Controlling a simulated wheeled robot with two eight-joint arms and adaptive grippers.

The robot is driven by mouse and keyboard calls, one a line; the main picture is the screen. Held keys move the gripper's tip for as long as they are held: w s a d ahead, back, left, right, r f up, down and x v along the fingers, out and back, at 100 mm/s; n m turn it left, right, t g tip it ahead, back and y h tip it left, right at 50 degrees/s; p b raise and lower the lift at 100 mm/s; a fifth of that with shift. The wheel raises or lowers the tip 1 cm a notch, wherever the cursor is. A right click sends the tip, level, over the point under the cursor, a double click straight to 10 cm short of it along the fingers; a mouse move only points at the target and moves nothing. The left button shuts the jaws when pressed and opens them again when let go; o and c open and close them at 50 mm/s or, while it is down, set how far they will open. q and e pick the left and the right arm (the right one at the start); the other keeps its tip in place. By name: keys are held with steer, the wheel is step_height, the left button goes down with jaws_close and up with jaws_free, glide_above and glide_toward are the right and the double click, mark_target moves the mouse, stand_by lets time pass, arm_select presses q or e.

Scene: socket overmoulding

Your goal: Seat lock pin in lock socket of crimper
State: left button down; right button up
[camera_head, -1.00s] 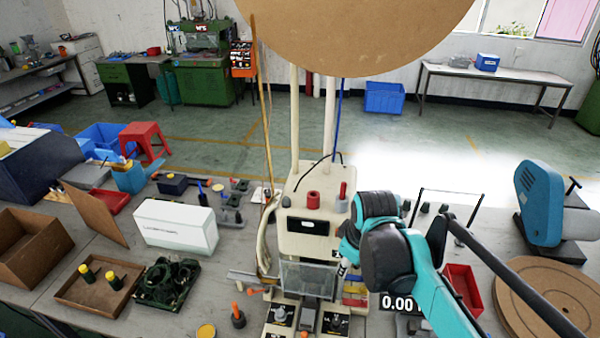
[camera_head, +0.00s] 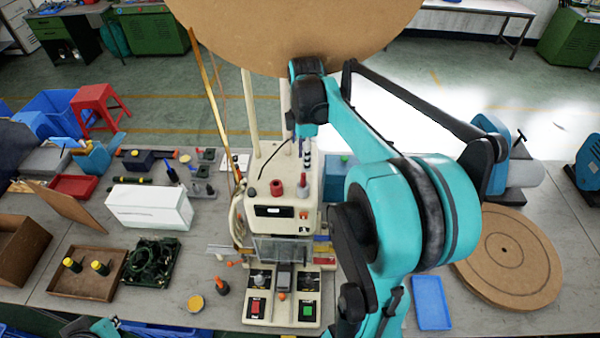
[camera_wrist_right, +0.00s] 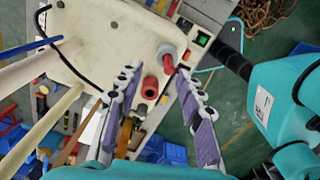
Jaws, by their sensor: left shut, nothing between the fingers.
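The crimper (camera_head: 302,212) is a cream machine on the bench; its top also shows in the right wrist view (camera_wrist_right: 103,38). A thin red pin (camera_head: 303,181), which looks like the lock pin, stands in a pale collar on the crimper's top right. It also shows in the right wrist view (camera_wrist_right: 168,62); how deep it sits I cannot tell. A wider red hollow knob (camera_head: 276,188) is beside it. My right gripper (camera_head: 305,158) is above the pin, pointing down; its purple fingers (camera_wrist_right: 157,78) are apart and empty. My left gripper (camera_head: 88,328) is shut at the bottom left edge, partly cut off.
A large brown disc (camera_head: 290,30) hangs over the crimper. A white box (camera_head: 150,208), a brown tray (camera_head: 88,290) and a black tray of dark parts (camera_head: 150,262) lie left. Round boards (camera_head: 510,262) and a blue tray (camera_head: 432,303) lie right. My right arm covers the bench's right middle.

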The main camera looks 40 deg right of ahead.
mark_target(304, 177)
steer(key=f, duration=0.1)
steer(key=s+a+f+p, duration=0.1)
steer(key=f, duration=0.1)
steer(key=shift+s+a+f, duration=0.1)
steer(key=shift+s+f, duration=0.1)
steer(key=f, duration=0.2)
steer(key=shift+w+f, duration=0.2)
steer(key=shift+f, duration=0.55)
steer(key=shift+s+r, duration=0.1)
steer(key=shift+s, duration=0.05)
jaws_close()
